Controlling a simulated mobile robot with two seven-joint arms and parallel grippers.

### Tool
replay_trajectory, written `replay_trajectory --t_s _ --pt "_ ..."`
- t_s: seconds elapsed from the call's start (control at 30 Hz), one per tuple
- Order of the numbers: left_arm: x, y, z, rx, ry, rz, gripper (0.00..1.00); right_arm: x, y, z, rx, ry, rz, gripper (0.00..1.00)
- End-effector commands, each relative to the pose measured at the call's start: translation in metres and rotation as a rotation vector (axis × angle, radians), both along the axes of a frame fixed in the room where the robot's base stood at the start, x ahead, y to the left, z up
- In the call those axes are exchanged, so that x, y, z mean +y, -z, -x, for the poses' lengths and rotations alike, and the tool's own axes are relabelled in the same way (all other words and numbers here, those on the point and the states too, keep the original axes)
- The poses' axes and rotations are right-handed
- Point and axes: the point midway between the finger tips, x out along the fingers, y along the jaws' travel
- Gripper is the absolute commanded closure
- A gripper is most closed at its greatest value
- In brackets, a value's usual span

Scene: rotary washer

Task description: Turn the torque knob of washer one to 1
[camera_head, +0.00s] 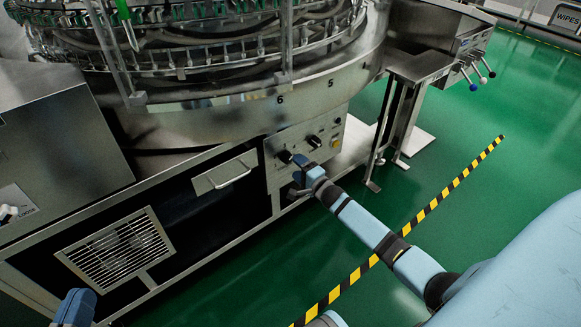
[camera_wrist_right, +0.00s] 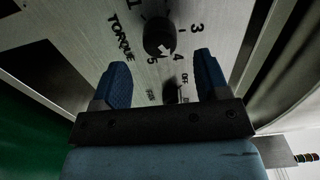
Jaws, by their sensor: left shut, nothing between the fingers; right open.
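The torque knob (camera_wrist_right: 158,37) is round and black on a metal panel, beside the printed word TORQUE and the numbers 1, 3, 4 and 5. Its pale mark faces the side of 4 and 5. My right gripper (camera_wrist_right: 161,62) is open, with its blue fingers on either side below the knob in the right wrist view. It seems short of the knob, not closed on it. In the head view my right gripper (camera_head: 299,161) is at the control panel (camera_head: 279,178) and hides part of it. My left gripper (camera_head: 75,308) is shut and empty at the lower left.
A smaller black switch (camera_wrist_right: 170,92) with an OFF label is below the torque knob in the wrist view. Another black knob (camera_head: 314,141) is on the panel. A drawer handle (camera_head: 222,179) is left of it. Green floor (camera_head: 480,215) is clear to the right.

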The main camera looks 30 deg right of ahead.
Motion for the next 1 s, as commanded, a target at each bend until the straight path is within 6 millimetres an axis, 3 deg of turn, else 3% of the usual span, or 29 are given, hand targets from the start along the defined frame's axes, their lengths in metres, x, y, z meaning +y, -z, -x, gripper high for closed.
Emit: replay_trajectory --t_s 0.1,0.23,0.63,0.67,0.87,1.0 --pt "0.003 0.003 -0.005 -0.061 -0.003 -0.033 1.00 0.002 0.003 -0.022 -0.002 0.000 0.000 0.32" --pt "0.005 0.001 -0.008 -0.106 -0.005 -0.061 1.00 0.003 0.002 -0.036 0.000 0.000 0.000 0.32" --pt "0.006 -0.007 -0.010 -0.145 -0.008 -0.075 1.00 0.004 0.000 -0.044 0.001 -0.001 0.001 0.32" --pt "0.006 -0.007 -0.011 -0.146 -0.007 -0.075 1.00 0.004 0.000 -0.044 0.001 0.000 0.001 0.34" --pt "0.006 -0.007 -0.010 -0.144 -0.007 -0.074 1.00 0.004 0.000 -0.044 0.001 0.000 0.001 0.80" --pt "0.006 -0.006 -0.010 -0.141 -0.007 -0.074 1.00 0.004 0.000 -0.044 0.001 0.000 0.002 0.81"
